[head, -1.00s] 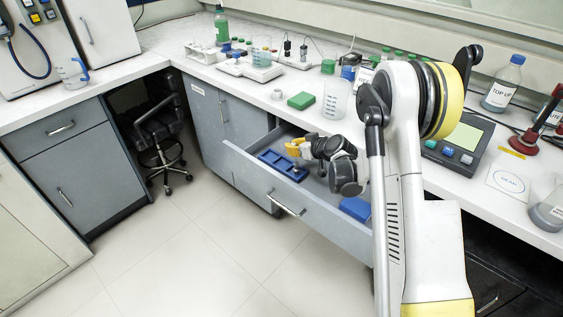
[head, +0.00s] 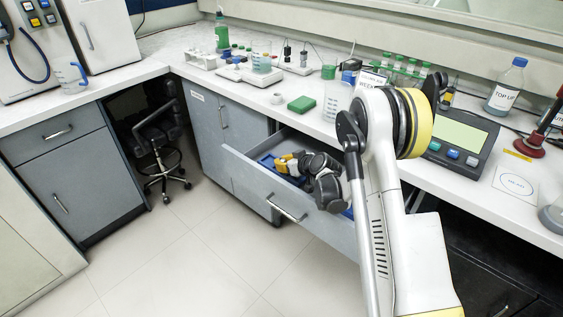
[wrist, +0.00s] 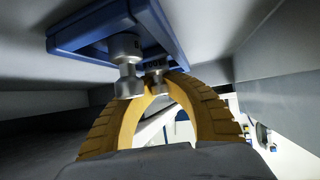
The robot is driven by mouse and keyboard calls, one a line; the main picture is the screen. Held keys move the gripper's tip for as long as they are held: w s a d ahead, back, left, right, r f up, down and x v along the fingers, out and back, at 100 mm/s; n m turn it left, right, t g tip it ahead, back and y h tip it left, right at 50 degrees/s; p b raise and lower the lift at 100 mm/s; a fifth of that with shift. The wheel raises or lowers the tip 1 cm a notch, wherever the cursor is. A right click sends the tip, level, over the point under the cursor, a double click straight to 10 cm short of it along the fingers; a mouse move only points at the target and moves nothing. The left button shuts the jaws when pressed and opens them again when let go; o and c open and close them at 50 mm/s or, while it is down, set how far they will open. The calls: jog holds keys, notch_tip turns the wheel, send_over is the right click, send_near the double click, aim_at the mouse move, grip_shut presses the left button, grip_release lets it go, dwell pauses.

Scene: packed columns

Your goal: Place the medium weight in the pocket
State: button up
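My gripper (head: 284,164) is inside the open drawer, over the blue tray (head: 266,161). In the wrist view the blue tray (wrist: 97,25) shows at the top. The yellow fingers of my gripper (wrist: 160,80) arch together and appear closed on a small metal weight (wrist: 155,82) by the tray edge. Another metal weight (wrist: 127,68) is nearer the camera, left of the fingertips, against the tray. I cannot tell by size which is the medium weight. Pocket labels are partly hidden and unreadable. In the head view my gripper and arm hide the weights and most of the tray.
The drawer (head: 262,190) stands open, its walls close around my gripper. The floor in front is clear.

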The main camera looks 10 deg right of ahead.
jog(key=o, duration=0.4)
jog(key=shift+r, duration=0.15)
jog(key=p+v, duration=0.4)
jog(key=v, duration=0.7)
jog(key=shift+s+d+r, duration=0.1)
jog(key=shift+s+r, duration=0.3)
jog(key=shift+r, duration=0.1)
jog(key=s+a+r+m+g+h, duration=0.2)
jog(key=s+a+r, duration=0.2)
jog(key=s+r, duration=0.95)
jog(key=s+r+m+h, duration=0.1)
jog(key=s, duration=0.5)
jog(key=s+r+g, duration=0.1)
jog(key=s+r, duration=0.1)
jog(key=s, duration=0.5)
jog(key=s+r+m+g+h, duration=0.1)
jog(key=s, duration=0.5)
jog(key=shift+s+d+r+m+h, duration=0.2)
jog(key=shift+s+r+m+h, duration=0.05)
jog(key=shift+s+m+h, duration=0.1)
